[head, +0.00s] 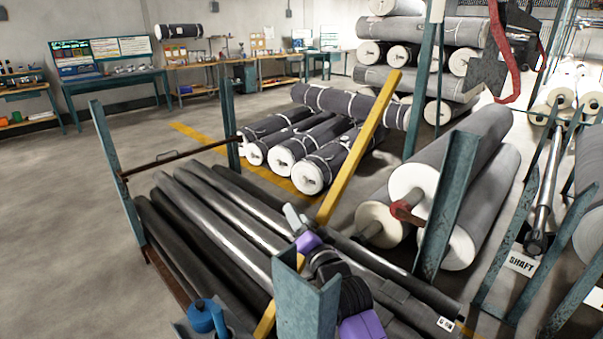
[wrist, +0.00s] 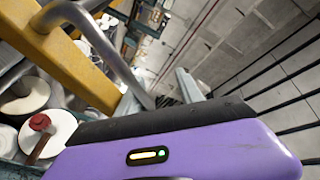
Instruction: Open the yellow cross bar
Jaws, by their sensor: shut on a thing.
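The yellow cross bar (head: 359,147) slants from the lower middle of the head view up to the right, across the front of the rack. Its lower part passes behind a blue-green post (head: 305,300). In the wrist view the yellow bar (wrist: 75,65) fills the upper left, with a bent grey metal handle (wrist: 110,55) on it. My purple-and-black gripper (head: 302,230) is beside the bar. In the wrist view my gripper (wrist: 155,115) is shut on the handle, whose end goes behind the black finger pad. The far finger is mostly hidden.
Long dark rolls (head: 215,225) lie in the rack around and behind my arm. Blue-green uprights (head: 117,170) and (head: 450,200) stand at its sides. Large grey rolls (head: 465,160) lie to the right. Open floor (head: 60,220) is on the left.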

